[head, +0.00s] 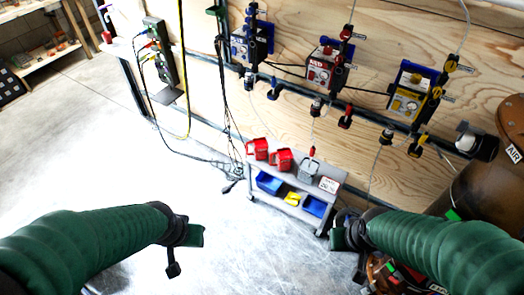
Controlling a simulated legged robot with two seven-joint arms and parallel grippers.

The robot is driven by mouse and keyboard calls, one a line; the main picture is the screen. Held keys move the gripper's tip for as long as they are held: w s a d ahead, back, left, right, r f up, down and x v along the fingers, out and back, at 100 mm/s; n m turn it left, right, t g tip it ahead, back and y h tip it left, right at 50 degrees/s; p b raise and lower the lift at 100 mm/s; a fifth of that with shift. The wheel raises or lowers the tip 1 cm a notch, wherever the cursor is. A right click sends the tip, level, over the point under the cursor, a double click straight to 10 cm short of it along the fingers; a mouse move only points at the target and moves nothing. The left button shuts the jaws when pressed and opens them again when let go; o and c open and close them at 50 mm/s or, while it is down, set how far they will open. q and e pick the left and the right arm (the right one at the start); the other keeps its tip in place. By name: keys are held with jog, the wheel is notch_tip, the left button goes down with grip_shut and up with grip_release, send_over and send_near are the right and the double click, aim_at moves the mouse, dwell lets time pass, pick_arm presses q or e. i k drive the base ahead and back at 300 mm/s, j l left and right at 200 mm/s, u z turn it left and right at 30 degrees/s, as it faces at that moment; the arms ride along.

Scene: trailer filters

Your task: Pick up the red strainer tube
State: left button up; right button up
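Several red parts are in view, and they are too small for me to tell which is the red strainer tube. Two red holders (280,160) sit on the top of a small grey cart. A grey holder (309,170) beside them has a red-topped piece in it. On the wall, a red filter unit (320,67) has red fittings, with a red-handled part (345,122) below it. My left gripper (190,238) is left of the cart, above the floor. My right gripper (345,240) is near the cart's right front end. Neither visibly holds anything; finger openings are unclear.
The cart's (325,217) lower shelf holds blue and yellow bins. Blue (249,45) and yellow (408,100) filter units flank the red one on the plywood wall. A rusty brown tank (480,190) stands at right. Cables lie left of the cart; the left floor is open.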

aim_at(312, 153)
jog(key=i+j+z, duration=0.15)
jog(key=i+z, duration=0.2)
jog(key=i, duration=0.2)
jog(key=i+j+z, duration=0.3)
jog(key=i, duration=0.2)
jog(key=i+j+z, duration=0.35)
jog(key=i+j, duration=0.1)
